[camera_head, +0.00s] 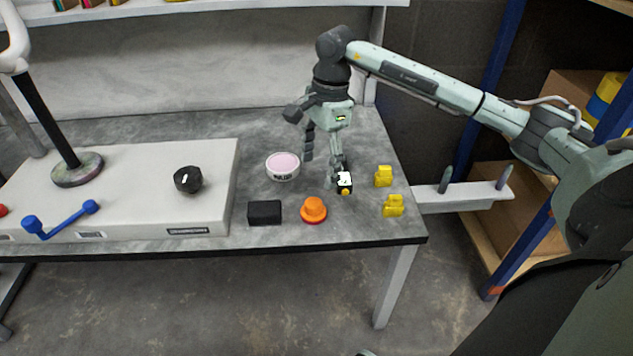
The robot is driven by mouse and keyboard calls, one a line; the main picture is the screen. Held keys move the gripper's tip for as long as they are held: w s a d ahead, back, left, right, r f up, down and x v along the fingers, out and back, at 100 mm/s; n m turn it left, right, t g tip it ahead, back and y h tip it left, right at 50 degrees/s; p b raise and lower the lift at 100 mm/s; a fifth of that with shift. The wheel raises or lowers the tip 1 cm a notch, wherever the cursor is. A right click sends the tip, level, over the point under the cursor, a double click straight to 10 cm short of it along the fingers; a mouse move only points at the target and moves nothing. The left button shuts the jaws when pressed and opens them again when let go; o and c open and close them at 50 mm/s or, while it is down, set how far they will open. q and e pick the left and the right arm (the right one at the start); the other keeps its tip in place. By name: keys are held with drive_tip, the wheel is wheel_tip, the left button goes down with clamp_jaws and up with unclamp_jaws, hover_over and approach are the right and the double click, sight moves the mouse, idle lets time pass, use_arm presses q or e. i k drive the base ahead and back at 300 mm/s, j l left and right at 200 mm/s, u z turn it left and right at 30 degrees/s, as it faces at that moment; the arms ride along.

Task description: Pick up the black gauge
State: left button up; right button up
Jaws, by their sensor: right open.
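The black gauge (345,188) appears to be the small dark piece with a white face and a yellow end on the grey table (375,145). It sits right by the lower fingertip of my right gripper, which partly hides it. My right gripper (320,172) is low over the table, pointing down, with its fingers spread apart and nothing seen held between them. I cannot tell whether a finger touches the gauge. My left gripper is not in view.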

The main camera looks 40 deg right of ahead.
sight(346, 183)
drive_tip(key=z, duration=1.25)
